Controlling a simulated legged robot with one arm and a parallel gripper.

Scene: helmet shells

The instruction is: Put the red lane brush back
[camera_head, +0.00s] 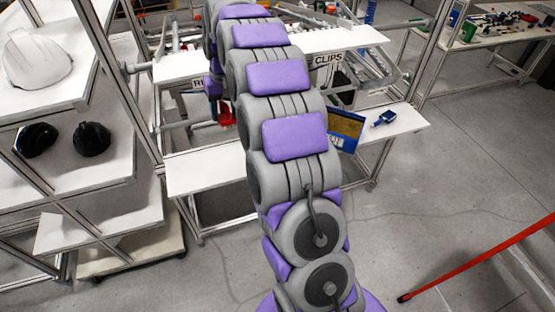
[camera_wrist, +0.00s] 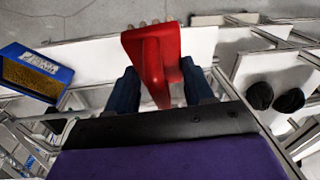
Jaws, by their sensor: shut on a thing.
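The red lane brush (camera_wrist: 155,55) is between the two dark blue fingers of my gripper (camera_wrist: 160,75) in the wrist view. My gripper is shut on it, and a row of pale tips shows along its far edge. In the head view a small part of the red brush (camera_head: 226,114) shows left of my arm, over the white bench (camera_head: 200,172). My arm hides most of the gripper there. In the wrist view the brush is over the pale bench top (camera_wrist: 85,57); I cannot tell whether it touches.
A blue box with a yellow-brown face (camera_head: 345,128) and a blue tool (camera_head: 383,118) are at the bench's right. Helmet shelves (camera_head: 75,165) stand left. A red pole (camera_head: 480,258) crosses the right foreground; open floor lies between.

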